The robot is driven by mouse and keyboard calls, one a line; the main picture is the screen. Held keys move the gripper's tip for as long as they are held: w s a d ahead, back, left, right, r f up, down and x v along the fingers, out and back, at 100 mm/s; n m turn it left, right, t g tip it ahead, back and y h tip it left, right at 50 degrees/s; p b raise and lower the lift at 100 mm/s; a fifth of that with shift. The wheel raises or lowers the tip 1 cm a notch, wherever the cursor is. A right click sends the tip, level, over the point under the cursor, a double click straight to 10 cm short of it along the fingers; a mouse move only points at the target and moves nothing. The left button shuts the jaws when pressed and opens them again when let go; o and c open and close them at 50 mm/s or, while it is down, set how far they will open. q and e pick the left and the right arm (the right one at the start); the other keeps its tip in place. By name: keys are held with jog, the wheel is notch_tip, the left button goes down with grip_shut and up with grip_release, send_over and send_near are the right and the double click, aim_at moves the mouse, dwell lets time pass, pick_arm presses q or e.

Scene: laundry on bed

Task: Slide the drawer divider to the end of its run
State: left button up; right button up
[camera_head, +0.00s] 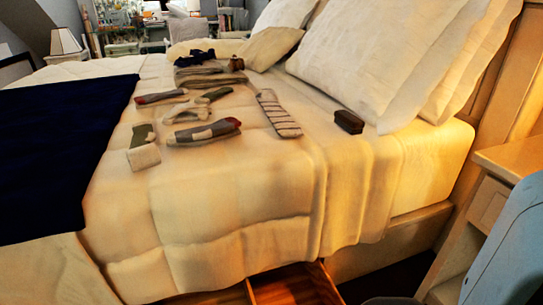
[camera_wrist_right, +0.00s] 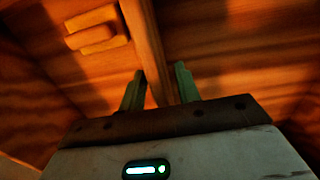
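The drawer (camera_head: 290,285) under the bed is open at the bottom edge of the head view, and only part of its wooden inside shows. In the right wrist view the divider (camera_wrist_right: 150,45) is a wooden strip running from the top edge down between my fingers. My right gripper (camera_wrist_right: 159,78) is open, with one green finger on each side of the divider. Narrow gaps show beside the strip; I cannot tell whether the fingertips reach down past its top edge. The divider's lower part is hidden by the gripper body. My left gripper is in neither view.
A pale wooden block (camera_wrist_right: 97,30) lies left of the divider in the drawer. The bed (camera_head: 240,190) holds several folded clothes, a dark case (camera_head: 349,122) and pillows (camera_head: 365,55). A nightstand (camera_head: 510,160) stands at the right, close to my arm.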

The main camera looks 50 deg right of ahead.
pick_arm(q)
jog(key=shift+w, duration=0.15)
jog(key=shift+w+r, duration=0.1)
pick_arm(e)
grip_shut()
